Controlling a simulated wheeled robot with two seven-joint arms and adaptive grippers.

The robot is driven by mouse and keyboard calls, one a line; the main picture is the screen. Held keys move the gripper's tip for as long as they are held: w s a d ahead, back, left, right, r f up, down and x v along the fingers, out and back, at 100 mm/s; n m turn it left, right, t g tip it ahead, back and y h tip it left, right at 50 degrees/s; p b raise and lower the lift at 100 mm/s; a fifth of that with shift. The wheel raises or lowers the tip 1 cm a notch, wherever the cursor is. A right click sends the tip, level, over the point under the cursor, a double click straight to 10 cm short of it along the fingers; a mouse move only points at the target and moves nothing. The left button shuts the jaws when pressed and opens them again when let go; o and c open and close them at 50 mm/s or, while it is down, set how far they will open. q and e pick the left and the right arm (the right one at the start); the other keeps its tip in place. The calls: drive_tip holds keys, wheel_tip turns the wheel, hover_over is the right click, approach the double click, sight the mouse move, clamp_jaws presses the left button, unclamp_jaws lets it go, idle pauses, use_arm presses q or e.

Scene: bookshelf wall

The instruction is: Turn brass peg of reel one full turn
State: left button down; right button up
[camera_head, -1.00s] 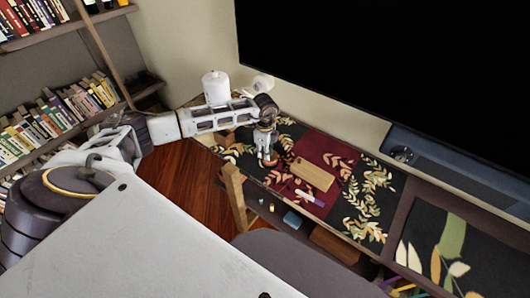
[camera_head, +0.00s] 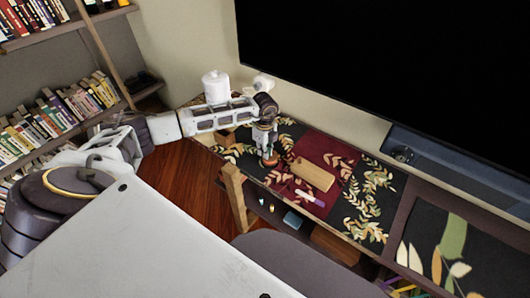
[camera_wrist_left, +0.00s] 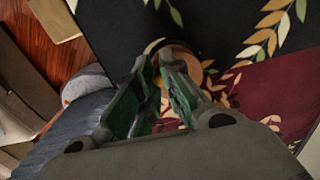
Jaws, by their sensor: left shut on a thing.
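The reel (camera_head: 269,161) is a small round brown piece standing on the dark leaf-patterned mat, under my left gripper in the head view. In the left wrist view its orange-brown round top (camera_wrist_left: 185,57) shows partly behind the fingers. My left gripper (camera_head: 267,148) points down over it, and its two green-padded fingers (camera_wrist_left: 156,62) are close together at the reel. They are shut on a small part, which I take to be the brass peg; the fingers hide the peg itself. My right gripper is in neither view.
A wooden board (camera_head: 312,174) and a white and purple pen (camera_head: 309,197) lie right of the reel. A large black screen (camera_head: 400,75) rises behind the desk. A wooden post (camera_head: 235,197) stands in front, and bookshelves (camera_head: 50,120) are at left.

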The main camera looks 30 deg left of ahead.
use_arm(q)
drive_tip(key=m, duration=0.2)
drive_tip(key=w+m, duration=0.1)
drive_tip(key=m, duration=0.1)
drive_tip(key=shift+a+b, duration=0.2)
drive_tip(key=shift+b, duration=0.2)
drive_tip(key=m, duration=0.4)
drive_tip(key=shift+w+b, duration=0.25)
drive_tip(key=shift+b, duration=0.1)
drive_tip(key=shift+w+m, duration=0.2)
drive_tip(key=shift+m, duration=0.9)
drive_tip(key=shift+w+m+b, duration=0.25)
drive_tip(key=shift+m+b, duration=0.2)
drive_tip(key=shift+m, duration=0.65)
drive_tip(key=m, duration=0.3)
drive_tip(key=shift+w+d+b, duration=0.15)
drive_tip(key=shift+w+b, duration=0.1)
drive_tip(key=shift+b, duration=0.1)
drive_tip(key=m, duration=0.3)
drive_tip(key=shift+w+d+b, duration=0.2)
drive_tip(key=shift+b, duration=0.1)
drive_tip(key=shift+d+m, duration=0.2)
drive_tip(key=shift+m, duration=0.8)
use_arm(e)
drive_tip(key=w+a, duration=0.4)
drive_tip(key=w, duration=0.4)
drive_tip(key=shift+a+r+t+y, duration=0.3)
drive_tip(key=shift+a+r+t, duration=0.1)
